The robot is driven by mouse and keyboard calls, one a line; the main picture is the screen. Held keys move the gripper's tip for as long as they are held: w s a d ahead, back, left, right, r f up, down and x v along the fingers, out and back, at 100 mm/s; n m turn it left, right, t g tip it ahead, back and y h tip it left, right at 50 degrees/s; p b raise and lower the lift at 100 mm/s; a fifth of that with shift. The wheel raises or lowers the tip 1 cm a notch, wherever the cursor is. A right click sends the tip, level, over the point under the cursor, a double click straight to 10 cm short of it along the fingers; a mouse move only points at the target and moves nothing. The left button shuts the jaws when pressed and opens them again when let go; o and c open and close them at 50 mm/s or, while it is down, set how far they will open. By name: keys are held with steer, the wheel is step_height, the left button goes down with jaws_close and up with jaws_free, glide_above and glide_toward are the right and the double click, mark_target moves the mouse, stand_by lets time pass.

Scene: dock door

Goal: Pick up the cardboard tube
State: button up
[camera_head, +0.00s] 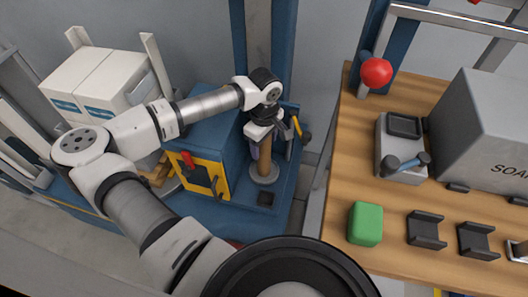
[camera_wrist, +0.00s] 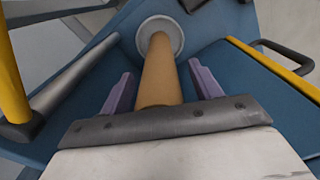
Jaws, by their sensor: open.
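The cardboard tube (camera_head: 264,163) is tan and stands upright on a round grey base on the blue unit in the head view. In the wrist view the cardboard tube (camera_wrist: 160,75) runs from the grey round base (camera_wrist: 178,31) toward my gripper. My gripper (camera_wrist: 164,83) is open, with one purple finger on each side of the tube. Gaps show between the fingers and the tube. In the head view my gripper (camera_head: 265,146) is at the upper part of the tube, and my wrist hides the tube's top.
A blue box with a yellow-framed panel (camera_head: 198,174) and red knob stands left of the tube. Yellow bars (camera_wrist: 272,68) flank it in the wrist view. A wooden table (camera_head: 350,170) at right holds a green block (camera_head: 365,223), a grey device (camera_head: 402,150) and a large grey box (camera_head: 485,130).

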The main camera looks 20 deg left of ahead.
steer(key=c, duration=1.3)
